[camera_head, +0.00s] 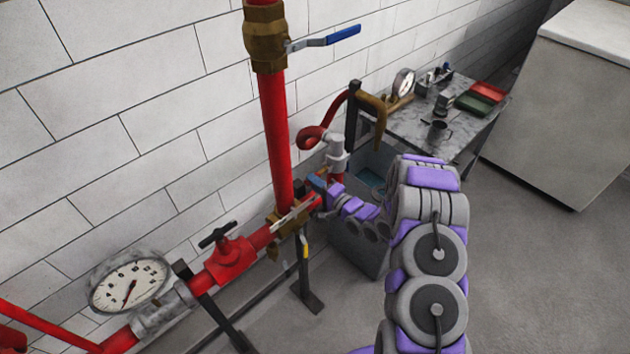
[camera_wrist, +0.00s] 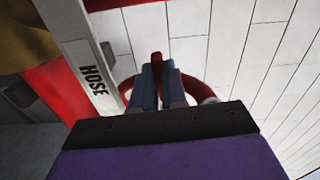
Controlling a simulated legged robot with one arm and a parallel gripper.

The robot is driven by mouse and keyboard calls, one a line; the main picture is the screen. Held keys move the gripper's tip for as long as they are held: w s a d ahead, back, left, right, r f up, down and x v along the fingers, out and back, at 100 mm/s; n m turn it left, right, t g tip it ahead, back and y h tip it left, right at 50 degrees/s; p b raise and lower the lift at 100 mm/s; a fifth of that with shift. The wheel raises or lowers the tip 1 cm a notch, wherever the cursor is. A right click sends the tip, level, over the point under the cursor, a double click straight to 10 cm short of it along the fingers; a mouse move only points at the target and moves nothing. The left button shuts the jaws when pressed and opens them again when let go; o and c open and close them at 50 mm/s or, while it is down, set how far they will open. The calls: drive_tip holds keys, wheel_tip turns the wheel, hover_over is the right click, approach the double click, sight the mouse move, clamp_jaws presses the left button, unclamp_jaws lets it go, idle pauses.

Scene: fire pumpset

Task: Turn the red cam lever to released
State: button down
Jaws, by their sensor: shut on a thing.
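My gripper (camera_head: 318,184) reaches in beside the red pipe, near the grey coupling (camera_head: 336,155). In the wrist view its two blue fingers (camera_wrist: 158,85) are close together around a narrow red piece (camera_wrist: 156,57), which looks like the red cam lever. Only the tip of this piece shows beyond the fingers; the rest is hidden between and behind them. In the head view the fingers and arm hide the lever, so its angle cannot be told.
A pale handle marked HOSE (camera_wrist: 97,82) runs close on the left in the wrist view. A brass valve (camera_head: 283,221) and red pipe (camera_head: 273,140) stand left of my gripper. A red hose (camera_head: 312,138) curves above it. A workbench (camera_head: 400,128) stands behind.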

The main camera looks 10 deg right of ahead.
drive_tip(key=shift+w+d+r+m, duration=0.1)
drive_tip(key=shift+d+r+m, duration=0.05)
drive_tip(key=shift+r+m, duration=0.3)
drive_tip(key=shift+f, duration=0.1)
drive_tip(key=c, duration=1.6)
unclamp_jaws()
drive_tip(key=shift+o, duration=0.8)
drive_tip(key=shift+w+f, duration=0.2)
drive_tip(key=b+v, duration=0.1)
drive_tip(key=v, duration=1.6)
drive_tip(key=shift+s+d+b, duration=0.15)
drive_tip(key=shift+d+b, duration=0.05)
drive_tip(key=shift+b, duration=0.2)
